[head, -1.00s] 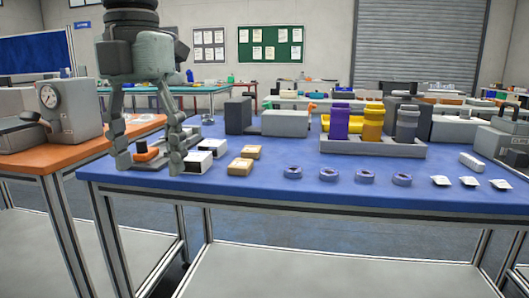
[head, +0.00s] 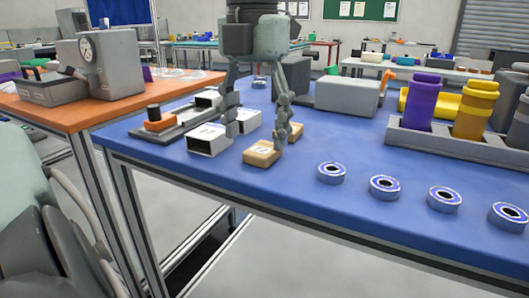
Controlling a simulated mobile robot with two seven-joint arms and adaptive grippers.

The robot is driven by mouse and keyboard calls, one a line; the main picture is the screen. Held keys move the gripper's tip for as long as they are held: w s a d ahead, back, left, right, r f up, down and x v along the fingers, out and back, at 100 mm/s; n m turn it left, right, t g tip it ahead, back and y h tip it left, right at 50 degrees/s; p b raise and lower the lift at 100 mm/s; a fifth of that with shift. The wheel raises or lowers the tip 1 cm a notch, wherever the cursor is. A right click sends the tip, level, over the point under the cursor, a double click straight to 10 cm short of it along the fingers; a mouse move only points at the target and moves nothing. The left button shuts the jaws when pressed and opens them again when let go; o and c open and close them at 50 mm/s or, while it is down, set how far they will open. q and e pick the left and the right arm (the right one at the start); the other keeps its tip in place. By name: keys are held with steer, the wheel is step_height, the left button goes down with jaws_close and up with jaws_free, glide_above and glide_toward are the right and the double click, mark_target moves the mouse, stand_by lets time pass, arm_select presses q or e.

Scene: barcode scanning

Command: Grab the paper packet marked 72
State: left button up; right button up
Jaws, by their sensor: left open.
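Two tan paper packets with white labels lie on the blue table. The front packet (head: 261,154) has a printed number that is too small for me to read surely. The rear packet (head: 293,131) is partly hidden behind a finger of my left gripper. My left gripper (head: 258,138) points down, open and empty. One finger is in front of the white boxes' right side; the other overlaps the right end of the front packet. I cannot tell whether either finger touches anything.
Open white boxes (head: 209,141) stand just left of the packets, with a black and orange device (head: 158,120) beyond. Several blue-and-silver rings (head: 331,173) lie to the right. A grey rack (head: 448,144) holds purple and yellow bottles. The table's front edge (head: 230,192) is close.

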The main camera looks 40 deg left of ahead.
mark_target(258, 151)
arm_select(q)
steer(key=f, duration=0.3)
steer(key=shift+w+f, duration=0.1)
steer(key=shift+w, duration=0.15)
steer(key=shift+c, duration=0.3)
steer(key=c, duration=1.2)
